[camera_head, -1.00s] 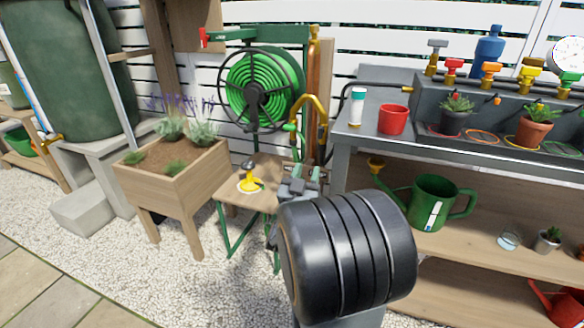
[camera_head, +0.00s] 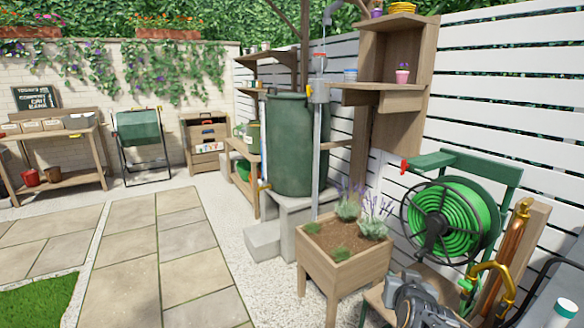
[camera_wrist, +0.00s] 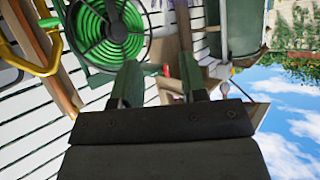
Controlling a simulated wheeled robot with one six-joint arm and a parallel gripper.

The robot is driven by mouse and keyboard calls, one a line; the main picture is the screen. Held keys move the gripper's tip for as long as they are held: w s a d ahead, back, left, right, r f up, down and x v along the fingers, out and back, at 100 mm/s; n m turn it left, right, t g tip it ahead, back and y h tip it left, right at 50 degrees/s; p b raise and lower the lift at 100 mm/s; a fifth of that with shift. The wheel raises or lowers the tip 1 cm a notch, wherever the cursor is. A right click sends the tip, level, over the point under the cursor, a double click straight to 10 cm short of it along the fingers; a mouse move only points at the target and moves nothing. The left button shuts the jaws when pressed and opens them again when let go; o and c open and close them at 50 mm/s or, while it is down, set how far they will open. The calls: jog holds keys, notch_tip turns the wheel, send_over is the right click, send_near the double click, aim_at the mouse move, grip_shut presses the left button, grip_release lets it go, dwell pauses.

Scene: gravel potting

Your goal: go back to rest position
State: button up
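My gripper (camera_wrist: 161,82) shows in the wrist view with its two fingers apart and nothing between them. In the head view my gripper and wrist (camera_head: 415,302) are at the lower right, in front of the hose reel and beside the wooden planter; the fingers are hard to make out there. The wrist view is tilted, with the green hose reel (camera_wrist: 105,30) at the upper left and sky at the right.
A wooden planter (camera_head: 345,278) with lavender stands left of my gripper. The green hose reel (camera_head: 450,220) and a brass tap (camera_head: 495,285) are close on the right. A green water barrel (camera_head: 295,145) stands behind. The paving (camera_head: 150,250) on the left is clear.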

jog(key=s+a+r+n+g+y+p, duration=0.1)
jog(key=s+a+r+n+g+p, duration=0.1)
jog(key=s+a+r+g+p, duration=0.2)
jog(key=s+a+r+n+g+y+p, duration=0.1)
jog(key=s+a+r+g+p, duration=0.3)
jog(key=s+r+p, duration=0.5)
notch_tip(320, 180, up, 3)
jog(key=a+y+p, duration=0.1)
jog(key=p, duration=0.2)
jog(key=shift+s+n+g, duration=0.15)
jog(key=shift+n+g, duration=0.25)
